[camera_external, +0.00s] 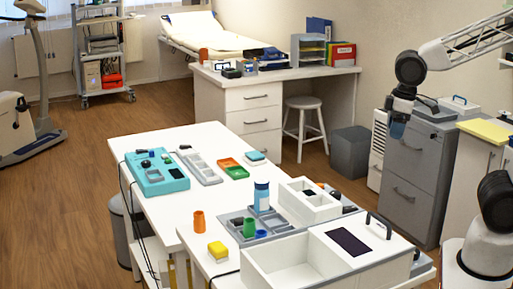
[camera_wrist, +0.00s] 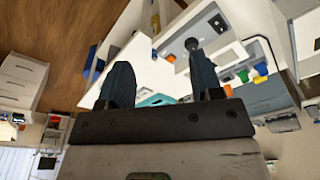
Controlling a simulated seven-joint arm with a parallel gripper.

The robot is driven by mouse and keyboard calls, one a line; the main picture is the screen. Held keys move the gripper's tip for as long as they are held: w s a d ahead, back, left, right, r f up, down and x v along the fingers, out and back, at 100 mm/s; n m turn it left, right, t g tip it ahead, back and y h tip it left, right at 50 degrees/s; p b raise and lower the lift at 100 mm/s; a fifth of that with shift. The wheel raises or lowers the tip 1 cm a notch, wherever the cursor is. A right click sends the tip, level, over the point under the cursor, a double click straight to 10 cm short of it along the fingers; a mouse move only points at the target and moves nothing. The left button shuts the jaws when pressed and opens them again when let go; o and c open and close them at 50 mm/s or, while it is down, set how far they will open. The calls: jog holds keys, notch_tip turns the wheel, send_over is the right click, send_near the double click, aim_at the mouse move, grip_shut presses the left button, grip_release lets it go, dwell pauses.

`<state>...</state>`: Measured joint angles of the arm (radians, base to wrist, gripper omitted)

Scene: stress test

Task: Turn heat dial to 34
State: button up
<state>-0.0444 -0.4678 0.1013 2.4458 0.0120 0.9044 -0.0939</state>
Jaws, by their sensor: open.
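Part of a teal surface also shows in the wrist view (camera_wrist: 157,100), between my fingers. No marking lets me tell which part is the heat dial, and the number 34 cannot be read. My gripper (camera_external: 397,128) hangs high at the right, well apart from the teal device. In the wrist view my gripper (camera_wrist: 162,72) has its two dark fingers spread with nothing between them.
A white box with a lid and black handle (camera_external: 378,225) stands at the table's near right. A grey cabinet (camera_external: 416,175) is below my gripper.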

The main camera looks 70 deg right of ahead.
jog(key=s+d+r+m, duration=0.1)
jog(key=s, duration=0.5)
jog(key=shift+d+r+t, duration=0.3)
jog(key=shift+d+t, duration=0.1)
dwell(0.3)
jog(key=shift+s+d+m, duration=0.2)
jog(key=shift+s+m, duration=0.1)
jog(key=shift+s, duration=0.35)
jog(key=o, duration=0.3)
jog(key=m+g+y, duration=0.3)
jog(key=m+y, duration=1)
jog(key=m, duration=0.5)
send_near(264, 179)
jog(key=x, duration=0.3)
jog(key=shift+a+f, duration=0.15)
jog(key=shift+f, duration=0.35)
jog(key=shift+a, duration=0.1)
